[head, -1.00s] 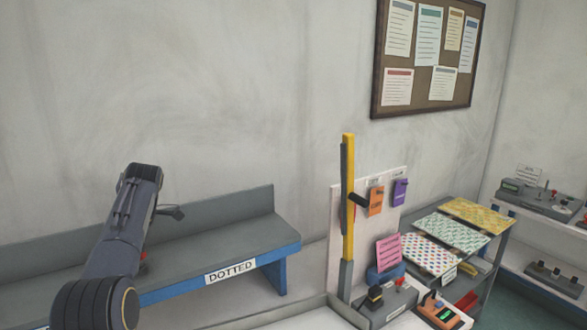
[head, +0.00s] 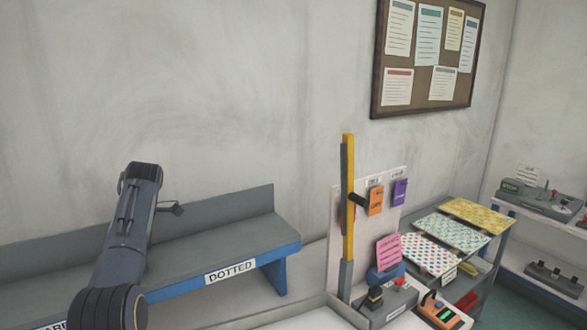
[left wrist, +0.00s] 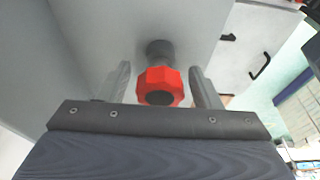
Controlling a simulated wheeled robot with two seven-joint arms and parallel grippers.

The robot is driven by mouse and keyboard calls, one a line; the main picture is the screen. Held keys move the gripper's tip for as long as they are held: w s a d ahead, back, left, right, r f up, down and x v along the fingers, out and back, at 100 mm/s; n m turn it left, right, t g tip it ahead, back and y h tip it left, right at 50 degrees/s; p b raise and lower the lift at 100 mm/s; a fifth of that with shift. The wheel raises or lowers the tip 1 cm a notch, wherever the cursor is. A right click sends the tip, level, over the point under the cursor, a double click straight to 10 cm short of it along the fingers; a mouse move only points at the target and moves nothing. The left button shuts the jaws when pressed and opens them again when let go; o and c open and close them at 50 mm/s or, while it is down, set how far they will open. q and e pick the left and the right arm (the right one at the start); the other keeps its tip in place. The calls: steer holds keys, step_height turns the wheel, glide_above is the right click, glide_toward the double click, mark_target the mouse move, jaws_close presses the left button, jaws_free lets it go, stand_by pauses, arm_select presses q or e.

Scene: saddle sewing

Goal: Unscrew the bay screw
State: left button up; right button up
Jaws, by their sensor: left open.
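A red faceted knob with a dark centre, which looks like the bay screw (left wrist: 160,88), is in the middle of the left wrist view. It sits on a dark round stem that meets a pale grey surface. My left gripper (left wrist: 159,68) is open, with one finger on each side of the knob. Gaps show between the fingers and the knob, so it does not look gripped. In the head view my left arm reaches over the grey bench, and the knob and fingertips cannot be made out there. My right gripper is not in view.
A grey bench with a blue front (head: 278,252) carries a "DOTTED" label. To its right are a yellow post (head: 348,200), a pale board with orange (head: 376,200) and purple tags, and a rack of patterned sheets (head: 430,254). The bench top right of my arm is clear.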

arm_select(q)
steer(key=shift+f+m+t+b, duration=0.2)
steer(key=shift+m+t+b, duration=0.1)
steer(key=shift+m+b, duration=0.65)
steer(key=shift+r+m+y, duration=0.2)
steer(key=shift+m+y, duration=0.1)
steer(key=shift+m, duration=0.95)
steer(key=shift+w+m+t+b, duration=0.1)
steer(key=shift+m+t+b, duration=0.2)
steer(key=shift+m+t, duration=0.55)
steer(key=m, duration=0.6)
steer(key=shift+w+t, duration=0.1)
steer(key=shift+t, duration=0.25)
steer(key=shift+m, duration=0.65)
steer(key=shift+h, duration=0.4)
steer(key=shift+w, duration=0.1)
steer(key=shift+f, duration=0.15)
